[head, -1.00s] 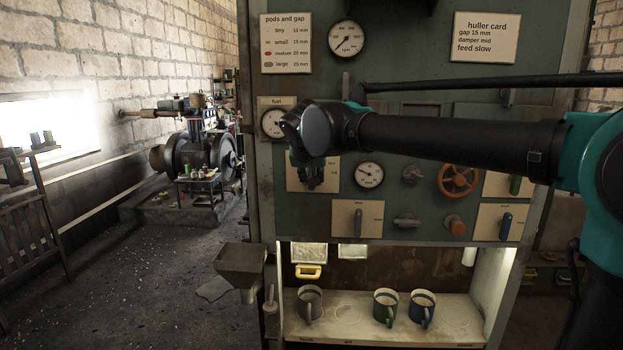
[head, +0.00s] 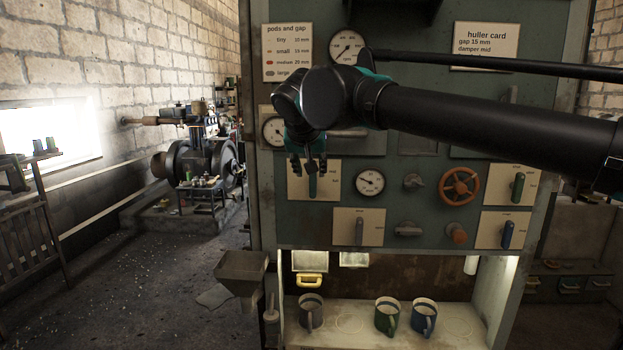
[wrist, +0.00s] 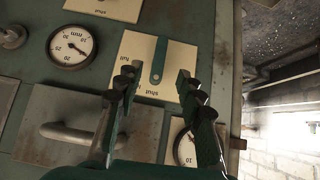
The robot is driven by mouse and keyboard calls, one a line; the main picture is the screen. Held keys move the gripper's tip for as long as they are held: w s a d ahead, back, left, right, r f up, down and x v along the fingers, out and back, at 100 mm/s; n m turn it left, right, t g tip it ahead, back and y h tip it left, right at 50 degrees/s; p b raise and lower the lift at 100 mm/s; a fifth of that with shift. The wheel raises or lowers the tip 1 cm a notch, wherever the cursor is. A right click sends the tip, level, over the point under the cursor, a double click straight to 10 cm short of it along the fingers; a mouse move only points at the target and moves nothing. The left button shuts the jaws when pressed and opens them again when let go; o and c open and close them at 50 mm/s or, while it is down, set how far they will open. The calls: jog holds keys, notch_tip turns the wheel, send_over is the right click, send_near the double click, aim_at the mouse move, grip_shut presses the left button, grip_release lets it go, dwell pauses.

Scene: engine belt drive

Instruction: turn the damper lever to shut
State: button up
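A green lever (head: 312,184) sits on a cream plate (head: 330,180) at the left of the panel. It hangs straight down in the head view. In the wrist view, which is turned upside down, the green lever (wrist: 159,60) shows on its plate (wrist: 187,58), with a "shut" label readable near its pivot. The panel writing is too small in the head view to confirm this is the damper. My gripper (head: 309,166) is in front of the lever's upper part. In the wrist view my gripper (wrist: 160,84) is open and empty, its fingers apart on either side of the lever's pivot end.
Nearby are a round gauge (head: 370,182), a grey-lever plate (head: 373,232), an orange handwheel (head: 459,186), another green lever (head: 518,187) and a blue lever (head: 507,235). A bar handle (wrist: 66,135) is close to my fingers. Mugs stand on the shelf (head: 350,338) below.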

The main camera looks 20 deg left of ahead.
jog(key=shift+v, duration=1.1)
